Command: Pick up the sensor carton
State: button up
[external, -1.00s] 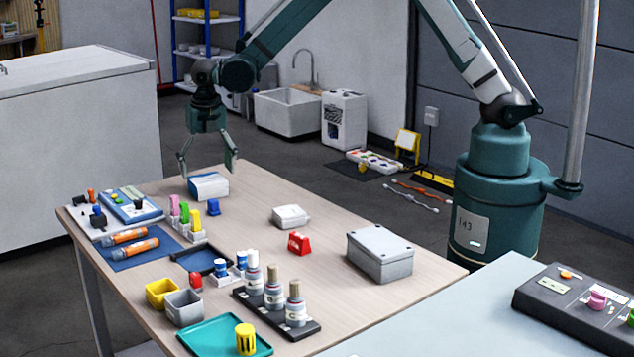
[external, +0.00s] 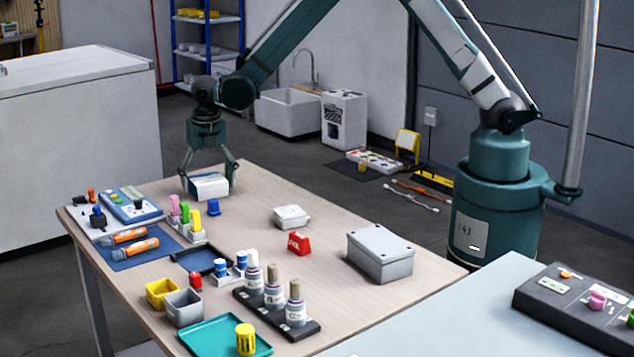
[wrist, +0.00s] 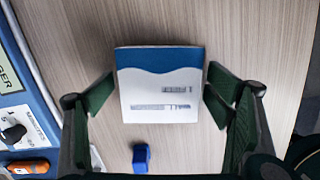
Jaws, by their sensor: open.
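The sensor carton, a white box with a blue wavy band (external: 209,187), lies on the far left part of the wooden table. In the wrist view the carton (wrist: 161,92) sits between the two fingers, with its printed top facing the camera. My gripper (external: 207,186) is open and lowered around the carton, one finger on each side. It also shows in the wrist view (wrist: 160,90), with a narrow gap on the left and the right finger close to the carton's edge. I cannot tell whether that right finger touches it.
A small blue block (external: 213,207) stands just in front of the carton; it also shows in the wrist view (wrist: 141,157). A rack with coloured pieces (external: 187,222) and a blue device (external: 130,205) are to the left.

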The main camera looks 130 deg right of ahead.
aim_at(207, 178)
jog(key=shift+c, duration=0.7)
jog(key=c, duration=0.9)
jog(key=shift+r, duration=0.15)
notch_tip(207, 178, up, 10)
jog(key=shift+f+p, duration=0.15)
jog(key=shift+p, duration=0.9)
